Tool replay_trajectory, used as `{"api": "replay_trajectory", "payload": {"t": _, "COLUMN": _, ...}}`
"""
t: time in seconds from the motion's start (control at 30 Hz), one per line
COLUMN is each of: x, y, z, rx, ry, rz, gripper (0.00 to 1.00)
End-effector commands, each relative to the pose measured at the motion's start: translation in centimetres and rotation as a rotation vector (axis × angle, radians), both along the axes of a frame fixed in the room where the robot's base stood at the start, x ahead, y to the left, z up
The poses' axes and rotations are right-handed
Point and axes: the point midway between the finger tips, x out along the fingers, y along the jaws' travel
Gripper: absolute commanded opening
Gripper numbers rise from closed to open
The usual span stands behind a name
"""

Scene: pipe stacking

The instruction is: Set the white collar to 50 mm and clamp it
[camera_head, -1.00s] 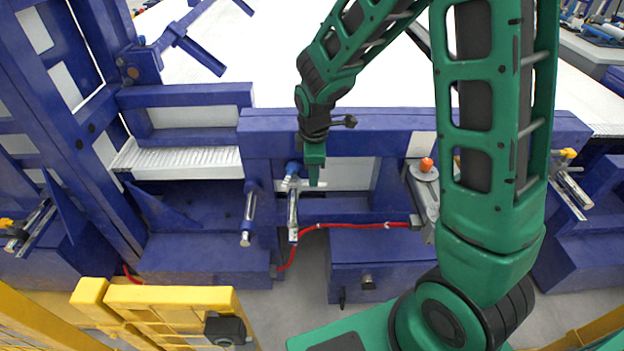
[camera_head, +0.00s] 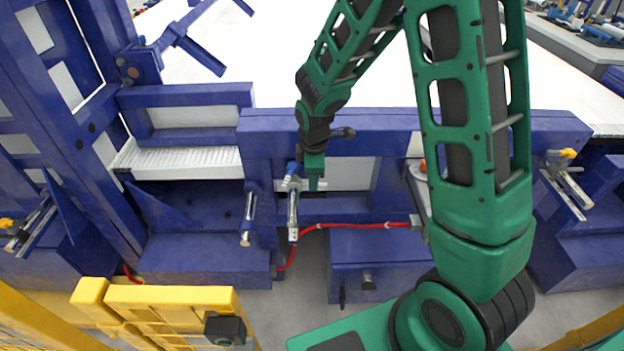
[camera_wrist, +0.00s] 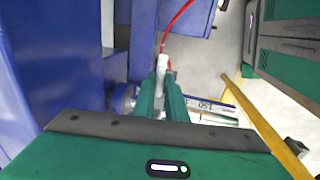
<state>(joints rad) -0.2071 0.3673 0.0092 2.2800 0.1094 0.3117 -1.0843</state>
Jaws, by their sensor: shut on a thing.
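My gripper (camera_wrist: 161,92) is shut on a narrow whitish part (camera_wrist: 163,64) between its fingertips in the wrist view. I cannot tell whether this part is the white collar or a piece of its clamp. In the head view my gripper (camera_head: 314,184) points down at the blue frame, just right of a fitting with a blue knob (camera_head: 292,168). A silvery rod or scale (camera_head: 293,215) runs toward me from that fitting. In the wrist view a ruled scale (camera_wrist: 208,105) lies right of the fingers; its reading is too small to make out.
A second silvery rod (camera_head: 248,218) stands to the left. A red hose (camera_head: 350,225) runs below the gripper. The blue frame (camera_head: 410,122) spans behind it. A yellow guard (camera_head: 170,300) stands at the front left. An orange knob (camera_head: 423,166) is partly hidden by my arm.

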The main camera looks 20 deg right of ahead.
Motion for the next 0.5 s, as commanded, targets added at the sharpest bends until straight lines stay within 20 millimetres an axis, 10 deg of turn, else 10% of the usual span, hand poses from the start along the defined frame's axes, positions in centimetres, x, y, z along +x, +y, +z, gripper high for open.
{"api": "replay_trajectory", "payload": {"t": 0.27, "x": 0.71, "y": -0.20, "z": 0.06, "rx": 0.000, "ry": -0.002, "rz": 0.000, "gripper": 0.00}}
{"api": "replay_trajectory", "payload": {"t": 0.37, "x": 0.71, "y": -0.20, "z": 0.07, "rx": 0.000, "ry": -0.003, "rz": 0.000, "gripper": 0.30}}
{"api": "replay_trajectory", "payload": {"t": 0.5, "x": 0.69, "y": -0.20, "z": 0.06, "rx": 0.000, "ry": -0.002, "rz": 0.000, "gripper": 0.30}}
